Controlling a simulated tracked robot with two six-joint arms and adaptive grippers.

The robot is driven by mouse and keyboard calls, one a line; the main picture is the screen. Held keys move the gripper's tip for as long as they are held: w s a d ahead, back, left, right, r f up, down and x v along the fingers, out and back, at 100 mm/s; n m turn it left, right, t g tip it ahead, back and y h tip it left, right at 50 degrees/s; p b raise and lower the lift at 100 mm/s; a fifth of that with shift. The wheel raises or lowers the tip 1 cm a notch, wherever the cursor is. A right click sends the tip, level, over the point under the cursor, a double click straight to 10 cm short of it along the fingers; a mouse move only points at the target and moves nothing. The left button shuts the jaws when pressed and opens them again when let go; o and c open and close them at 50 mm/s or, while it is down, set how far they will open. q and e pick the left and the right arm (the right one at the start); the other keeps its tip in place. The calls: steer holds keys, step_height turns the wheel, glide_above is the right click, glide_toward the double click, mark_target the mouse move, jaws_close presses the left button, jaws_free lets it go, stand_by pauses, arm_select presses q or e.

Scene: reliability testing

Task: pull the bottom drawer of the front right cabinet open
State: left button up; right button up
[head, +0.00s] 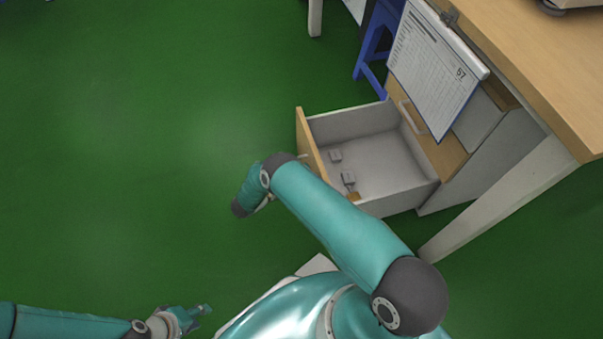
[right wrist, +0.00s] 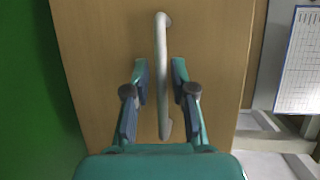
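The cabinet (head: 485,160) stands under the wooden table at the right. Its lower drawer (head: 400,158) is pulled far out, with its wooden front (head: 308,141) toward the left; a closed drawer front with a handle (head: 412,118) is above it. In the right wrist view the pulled drawer's pale bar handle (right wrist: 162,75) stands between the fingers of my right gripper (right wrist: 160,82). The fingers are open, with a gap on each side of the handle. In the head view my right arm mostly hides that gripper. My left gripper (head: 196,318) is open and empty, low at the left.
Two small grey pieces (head: 348,179) lie in the drawer. A clipboard (head: 435,68) hangs from the table edge (head: 540,60) above the cabinet. A white table leg (head: 490,205) stands right of the drawer, a blue stool (head: 377,45) behind. The green floor (head: 130,130) at left is clear.

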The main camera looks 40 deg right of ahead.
steer(key=shift+o, duration=0.3)
steer(key=shift+s, duration=0.2)
steer(key=shift+a, duration=0.2)
steer(key=a+r, duration=0.2)
steer(key=a, duration=0.9)
steer(key=shift+a, duration=0.2)
steer(key=shift+d, duration=0.1)
